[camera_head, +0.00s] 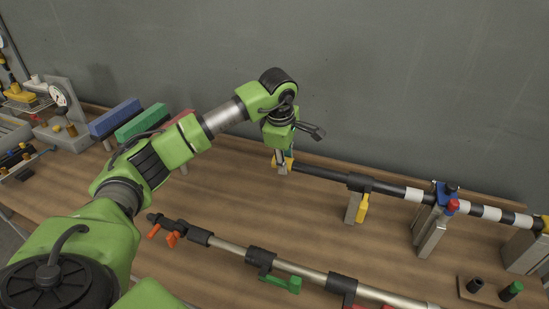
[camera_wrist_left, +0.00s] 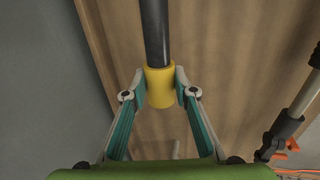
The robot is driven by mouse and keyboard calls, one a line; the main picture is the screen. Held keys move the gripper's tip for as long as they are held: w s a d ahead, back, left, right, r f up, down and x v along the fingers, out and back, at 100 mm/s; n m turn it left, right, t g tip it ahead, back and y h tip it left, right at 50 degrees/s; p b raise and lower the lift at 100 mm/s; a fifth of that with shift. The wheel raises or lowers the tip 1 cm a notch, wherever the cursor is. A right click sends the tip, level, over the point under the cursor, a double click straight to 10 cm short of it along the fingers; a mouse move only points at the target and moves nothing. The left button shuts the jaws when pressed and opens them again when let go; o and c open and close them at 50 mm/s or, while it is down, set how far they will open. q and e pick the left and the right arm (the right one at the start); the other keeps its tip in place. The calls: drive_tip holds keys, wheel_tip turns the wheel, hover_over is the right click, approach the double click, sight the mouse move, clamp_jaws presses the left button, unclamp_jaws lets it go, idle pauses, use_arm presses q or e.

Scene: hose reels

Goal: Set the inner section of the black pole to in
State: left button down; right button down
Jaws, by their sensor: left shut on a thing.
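The black pole (camera_head: 328,174) lies level on grey stands at the back of the table, with black and white bands toward its right part. Its dark inner section (camera_wrist_left: 155,35) ends in a yellow end piece (camera_wrist_left: 159,86). My left gripper (camera_head: 284,165) is at the pole's left end. In the left wrist view its two fingers (camera_wrist_left: 160,88) are shut on the yellow end piece, one on each side. In the head view the gripper hides most of that end. My right gripper is not in view.
A silver pole (camera_head: 320,277) with black clamps and a green lever (camera_head: 283,283) lies in front. A yellow lever (camera_head: 362,208) and a blue clamp (camera_head: 445,192) sit along the black pole. Blue and green blocks (camera_head: 141,122) stand at the back left.

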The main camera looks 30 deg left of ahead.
sight(304, 165)
use_arm(q)
drive_tip(key=d, duration=0.2)
drive_tip(key=w+d, duration=0.1)
drive_tip(key=d, duration=0.2)
drive_tip(key=shift+w+d, duration=0.1)
drive_tip(key=shift+w, duration=0.05)
drive_tip(key=c, duration=1.6)
unclamp_jaws()
drive_tip(key=shift+c, duration=0.2)
drive_tip(key=shift+r, duration=0.1)
drive_tip(key=shift+r, duration=0.25)
drive_tip(key=v, duration=1.1)
drive_tip(key=shift+r, duration=0.25)
